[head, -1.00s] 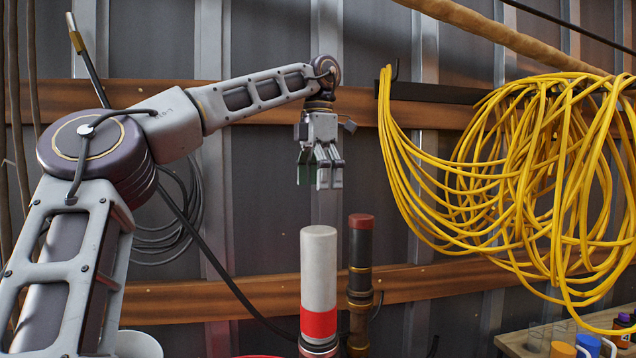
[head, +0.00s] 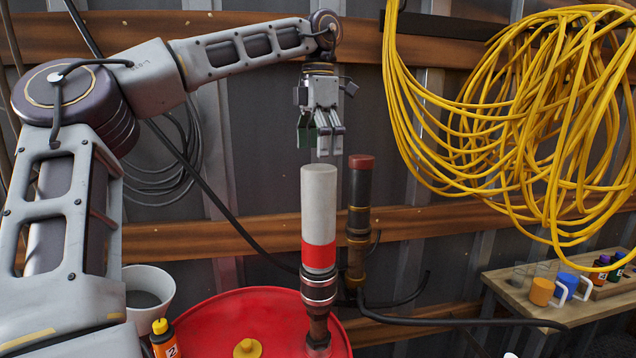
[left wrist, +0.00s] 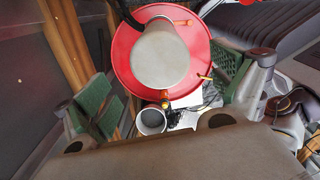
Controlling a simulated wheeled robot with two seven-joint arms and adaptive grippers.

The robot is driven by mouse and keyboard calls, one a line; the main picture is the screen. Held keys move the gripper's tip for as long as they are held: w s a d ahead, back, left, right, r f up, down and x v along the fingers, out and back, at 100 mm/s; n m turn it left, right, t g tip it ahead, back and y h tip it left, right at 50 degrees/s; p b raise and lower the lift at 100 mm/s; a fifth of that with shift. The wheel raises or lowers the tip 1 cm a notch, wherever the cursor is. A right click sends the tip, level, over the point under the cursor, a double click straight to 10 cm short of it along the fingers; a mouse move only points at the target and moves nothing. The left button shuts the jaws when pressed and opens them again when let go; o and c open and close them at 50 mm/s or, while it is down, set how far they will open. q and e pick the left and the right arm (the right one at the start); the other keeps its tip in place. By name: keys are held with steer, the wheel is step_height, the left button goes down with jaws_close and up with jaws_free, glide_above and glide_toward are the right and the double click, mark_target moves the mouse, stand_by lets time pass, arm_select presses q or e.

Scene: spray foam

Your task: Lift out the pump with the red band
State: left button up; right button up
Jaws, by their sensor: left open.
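The pump with the red band (head: 318,215) stands upright on the red drum (head: 232,315). Its upper body is a pale grey cylinder with a red band low on it, above a dark metal collar and a brown lower end. My left gripper (head: 321,150) is open and empty, pointing down just above the pump's top. In the left wrist view the pump's round pale top (left wrist: 160,58) sits between the two green-padded fingers, touching neither, with the drum (left wrist: 122,55) below it. My right gripper is not in view.
A dark pipe with a red cap (head: 359,200) stands close behind the pump, to its right. A white bucket (head: 148,290) and an orange bottle (head: 163,338) are left. A yellow cable coil (head: 540,130) hangs right, above a wooden shelf (head: 530,292) with cups and bottles.

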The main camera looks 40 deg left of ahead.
mark_target(318, 166)
arm_select(q)
steer(key=shift+f+p, duration=0.3)
steer(key=shift+f, duration=3.6)
jaws_close()
steer(key=shift+w+r, duration=0.1)
steer(key=shift+r, duration=0.1)
steer(key=shift+a+r, duration=0.1)
steer(key=shift+r, duration=6.25)
